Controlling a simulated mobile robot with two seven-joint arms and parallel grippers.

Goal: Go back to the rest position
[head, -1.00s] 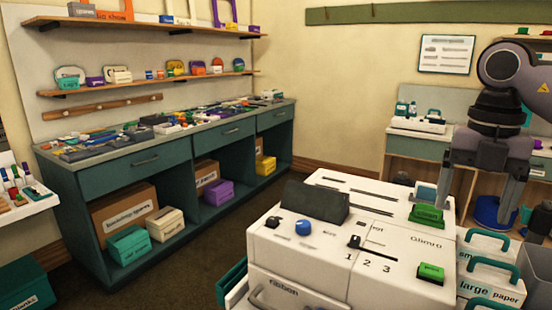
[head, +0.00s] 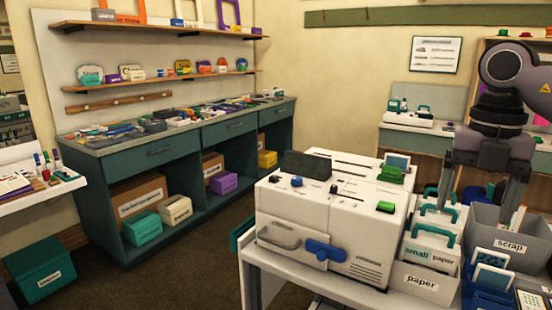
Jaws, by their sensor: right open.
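My right gripper (head: 484,206) hangs at the right of the head view with its fingers pointing down. Its two fingers are apart, with nothing seen between them. It is in front of the grey scrap bin (head: 508,246) and to the right of the white machine. The white machine (head: 325,215) stands on a white table, with green buttons, a blue knob and a blue handle (head: 326,252) on its front. My left gripper does not show.
White boxes with teal handles, one marked small paper (head: 432,255), crowd the table right of the machine. A paper bin (head: 424,282) stands in front. A teal counter (head: 165,155) runs along the left wall. Dark floor (head: 195,268) is clear between counter and table.

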